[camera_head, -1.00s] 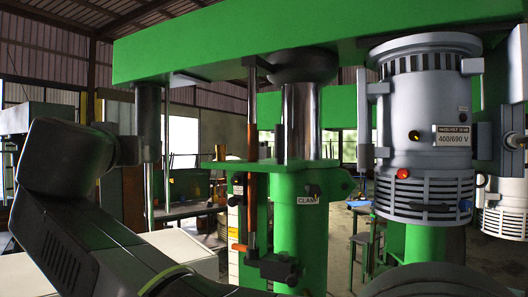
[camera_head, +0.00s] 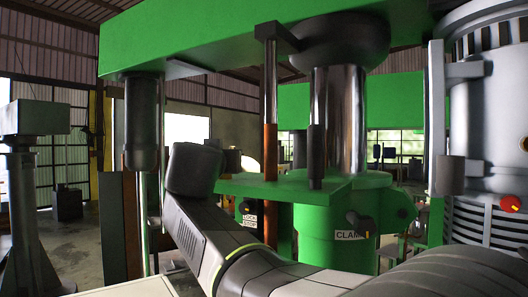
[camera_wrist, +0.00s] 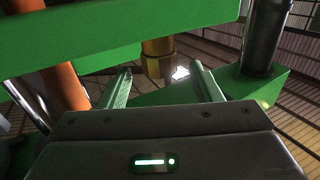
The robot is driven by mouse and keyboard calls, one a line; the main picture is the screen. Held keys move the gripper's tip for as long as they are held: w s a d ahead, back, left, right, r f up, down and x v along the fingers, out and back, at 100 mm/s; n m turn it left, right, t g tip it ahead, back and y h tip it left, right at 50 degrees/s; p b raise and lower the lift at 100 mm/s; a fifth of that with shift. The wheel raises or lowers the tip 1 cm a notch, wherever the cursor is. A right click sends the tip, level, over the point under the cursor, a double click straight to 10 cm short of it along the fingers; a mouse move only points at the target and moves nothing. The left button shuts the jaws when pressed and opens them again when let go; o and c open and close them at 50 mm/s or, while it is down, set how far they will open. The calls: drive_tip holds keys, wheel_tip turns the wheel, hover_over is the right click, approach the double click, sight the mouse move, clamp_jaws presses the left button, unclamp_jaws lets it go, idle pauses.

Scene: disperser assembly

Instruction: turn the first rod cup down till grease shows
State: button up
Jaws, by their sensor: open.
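My gripper (camera_wrist: 161,68) is open in the wrist view, with its two pale green fingers spread and nothing between their pads. A brass cylindrical cup (camera_wrist: 158,58) stands beyond the fingertips, roughly centred between them and apart from them. Its upper end is cut off by the green beam, and I cannot tell whether grease shows. A copper-coloured rod (camera_wrist: 62,86) stands left of the fingers. In the head view a copper and steel rod (camera_head: 270,150) passes down by the green bracket. My gripper is hidden there behind my arm.
The green beam (camera_wrist: 110,40) crosses close above the fingers in the wrist view. A dark post (camera_wrist: 262,38) stands at right. In the head view, the steel column (camera_head: 338,120), clamp housing (camera_head: 325,222) and grey motor (camera_head: 485,130) stand right of my arm.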

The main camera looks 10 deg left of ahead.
drive_tip(key=w, duration=0.2)
drive_tip(key=w+p, duration=0.1)
drive_tip(key=w, duration=0.1)
drive_tip(key=w+a, duration=0.1)
drive_tip(key=shift+w, duration=0.4)
drive_tip(key=c, duration=1)
drive_tip(key=shift+f, duration=0.1)
